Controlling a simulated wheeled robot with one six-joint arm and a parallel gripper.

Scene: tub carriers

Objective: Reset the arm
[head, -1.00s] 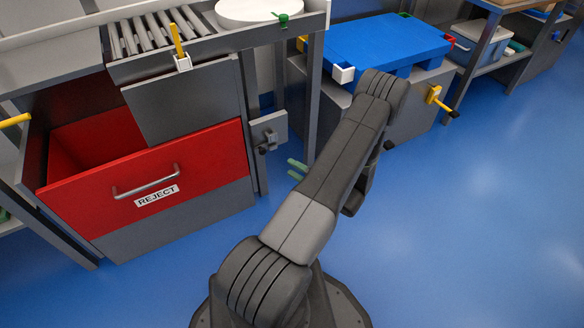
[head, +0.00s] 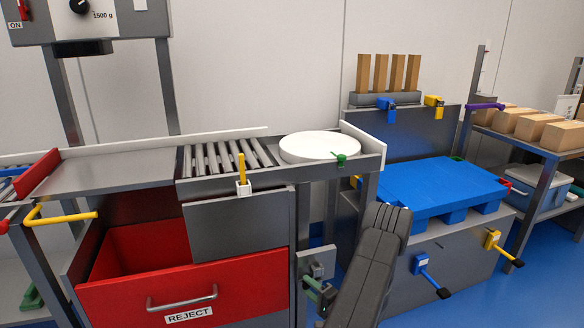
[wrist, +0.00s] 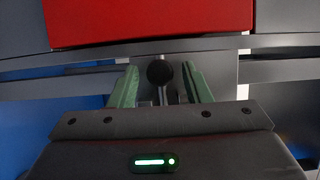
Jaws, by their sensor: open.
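My gripper (wrist: 161,85) is open, with its two green fingers apart in the wrist view. A round black knob (wrist: 159,71) shows between the fingers. I cannot tell whether they touch it, but they are not closed on it. In the head view my gripper (head: 317,292) is low in the picture, in front of a grey box (head: 318,262) beside the reject cabinet, partly hidden by my arm. The red REJECT drawer (head: 160,292) is pulled open, and its red front also shows in the wrist view (wrist: 150,20).
The roller conveyor (head: 222,160) with a white round disc (head: 320,147) stands above the drawer. A blue pallet (head: 432,187) lies on a grey stand at right, with blue (head: 430,277) and yellow (head: 502,247) handles at its front. Blue floor is at lower right.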

